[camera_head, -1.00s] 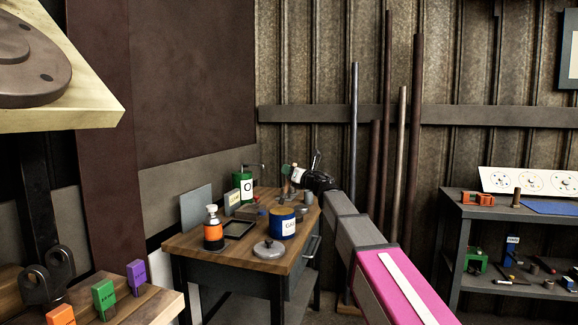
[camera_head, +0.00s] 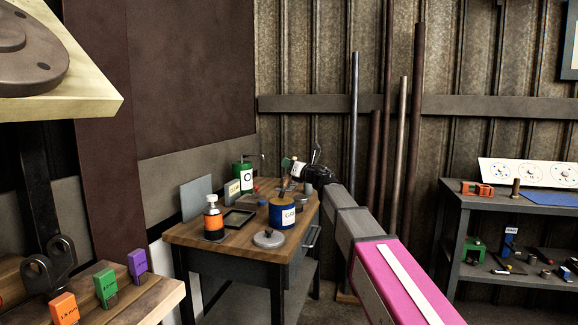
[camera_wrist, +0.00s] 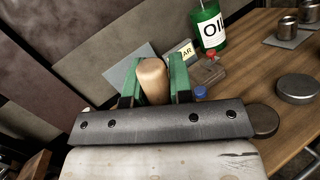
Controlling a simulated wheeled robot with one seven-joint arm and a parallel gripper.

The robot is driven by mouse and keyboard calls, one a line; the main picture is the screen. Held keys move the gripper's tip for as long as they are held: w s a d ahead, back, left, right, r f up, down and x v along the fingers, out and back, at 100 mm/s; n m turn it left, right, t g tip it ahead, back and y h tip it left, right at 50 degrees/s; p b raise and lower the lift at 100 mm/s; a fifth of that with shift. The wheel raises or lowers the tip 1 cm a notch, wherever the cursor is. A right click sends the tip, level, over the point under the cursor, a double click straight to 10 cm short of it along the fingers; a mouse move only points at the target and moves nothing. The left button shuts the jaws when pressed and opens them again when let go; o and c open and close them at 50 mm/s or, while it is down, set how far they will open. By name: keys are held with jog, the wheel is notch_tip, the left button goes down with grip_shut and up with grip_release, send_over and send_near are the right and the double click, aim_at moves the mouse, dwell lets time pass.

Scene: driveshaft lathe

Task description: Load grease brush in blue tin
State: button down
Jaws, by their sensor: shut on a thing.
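The blue tin (camera_head: 282,216), with a white label, stands upright on the wooden-topped side table. My gripper (camera_head: 289,163), with green fingers, is above the tin in the head view. It is shut on the grease brush, whose wooden handle (camera_wrist: 152,80) sits between the green fingers in the wrist view. In the head view the brush (camera_head: 283,187) hangs down over the tin's top. I cannot tell whether its tip is inside the mouth. The wrist view does not show the bristles.
A round grey lid (camera_head: 268,239) lies in front of the tin. Metal bars (camera_head: 353,130) lean on the wall at right.

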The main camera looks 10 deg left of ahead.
jog(key=shift+f, duration=0.55)
dwell(0.6)
dwell(0.5)
notch_tip(320, 180, up, 7)
dwell(0.9)
dwell(0.4)
